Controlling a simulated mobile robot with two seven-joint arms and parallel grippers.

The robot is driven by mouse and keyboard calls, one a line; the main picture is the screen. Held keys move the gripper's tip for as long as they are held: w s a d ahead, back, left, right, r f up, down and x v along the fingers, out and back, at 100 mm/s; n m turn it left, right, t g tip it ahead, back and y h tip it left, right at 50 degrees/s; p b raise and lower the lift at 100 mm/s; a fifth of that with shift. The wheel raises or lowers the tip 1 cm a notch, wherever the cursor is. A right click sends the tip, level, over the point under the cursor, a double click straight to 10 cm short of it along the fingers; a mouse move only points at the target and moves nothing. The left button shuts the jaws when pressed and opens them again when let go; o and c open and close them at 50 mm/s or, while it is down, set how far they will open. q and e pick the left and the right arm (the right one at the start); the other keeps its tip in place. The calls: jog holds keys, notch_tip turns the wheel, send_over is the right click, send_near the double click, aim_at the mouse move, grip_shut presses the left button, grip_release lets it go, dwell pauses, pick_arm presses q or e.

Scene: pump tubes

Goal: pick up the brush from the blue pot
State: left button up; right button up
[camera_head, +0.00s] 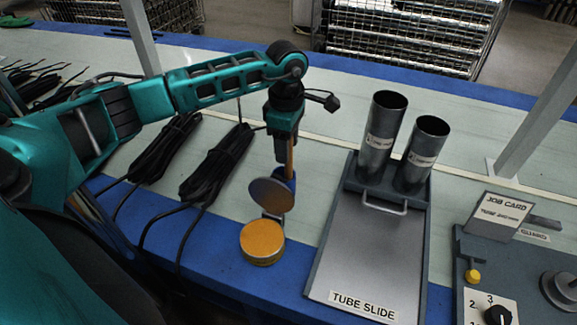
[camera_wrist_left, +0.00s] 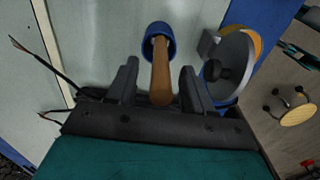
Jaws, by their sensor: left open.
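The brush shows as a wooden handle (camera_head: 290,158) standing up out of the blue pot (camera_head: 291,178), and its lower end is hidden inside. In the left wrist view, the brush handle (camera_wrist_left: 161,75) rises from the blue pot (camera_wrist_left: 153,31) toward the camera. My left gripper (camera_head: 284,156) is above the pot, pointing down. In the left wrist view, my left gripper (camera_wrist_left: 158,68) is open, with one finger on each side of the handle and gaps showing. A round grey disc partly hides the pot in the head view. My right gripper is not in view.
The grey disc (camera_head: 272,195) stands close in front of the pot, beside an orange-topped tin (camera_head: 262,242). Black cable bundles (camera_head: 218,162) lie to the left. The tube slide (camera_head: 366,250) with two metal tubes (camera_head: 380,135) is to the right.

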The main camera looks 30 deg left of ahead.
pick_arm(q)
grip_shut()
jog(key=shift+r, duration=0.2)
dwell(0.3)
